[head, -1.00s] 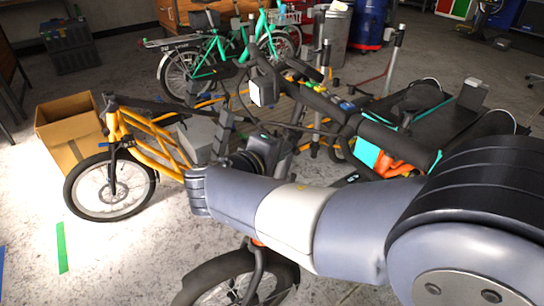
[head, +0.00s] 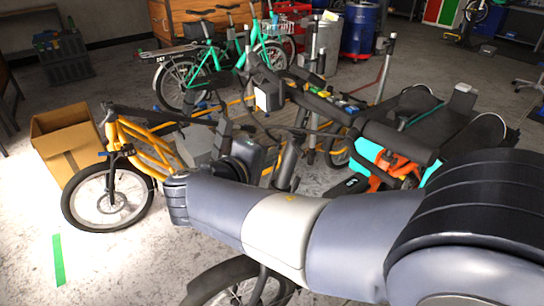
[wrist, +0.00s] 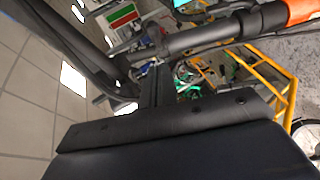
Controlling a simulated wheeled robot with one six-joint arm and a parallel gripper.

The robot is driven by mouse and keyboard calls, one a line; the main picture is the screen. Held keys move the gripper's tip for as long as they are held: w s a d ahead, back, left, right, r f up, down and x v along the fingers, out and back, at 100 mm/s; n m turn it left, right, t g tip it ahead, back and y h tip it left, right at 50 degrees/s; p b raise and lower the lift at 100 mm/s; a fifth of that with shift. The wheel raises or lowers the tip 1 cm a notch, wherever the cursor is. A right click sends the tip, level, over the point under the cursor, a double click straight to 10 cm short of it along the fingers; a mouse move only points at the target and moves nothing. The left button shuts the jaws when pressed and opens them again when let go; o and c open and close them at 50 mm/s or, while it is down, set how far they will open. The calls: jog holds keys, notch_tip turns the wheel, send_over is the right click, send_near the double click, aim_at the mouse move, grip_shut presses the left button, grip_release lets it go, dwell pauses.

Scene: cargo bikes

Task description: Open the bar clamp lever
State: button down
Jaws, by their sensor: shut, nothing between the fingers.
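My gripper (wrist: 155,88) shows in the wrist view as dark, narrow fingers, shut and empty, in front of the dark wrist body. In the head view my arm reaches left and my wrist is among the dark handlebar parts of a cargo bike, where I cannot separate the fingers. A black tube (wrist: 215,35) with an orange end (wrist: 300,10) passes above and right of the fingers in the wrist view. I cannot make out the bar clamp lever for certain in either view. The handlebar (head: 325,98) is in the middle of the head view.
A yellow-framed bike (head: 150,150) stands left, by a cardboard box (head: 68,145). Teal bikes (head: 205,65) stand behind. A black cargo bed (head: 425,110) and orange part (head: 392,172) are right.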

jog(key=s+d+v, duration=0.1)
jog(key=v, duration=0.6)
jog(key=shift+s, duration=0.35)
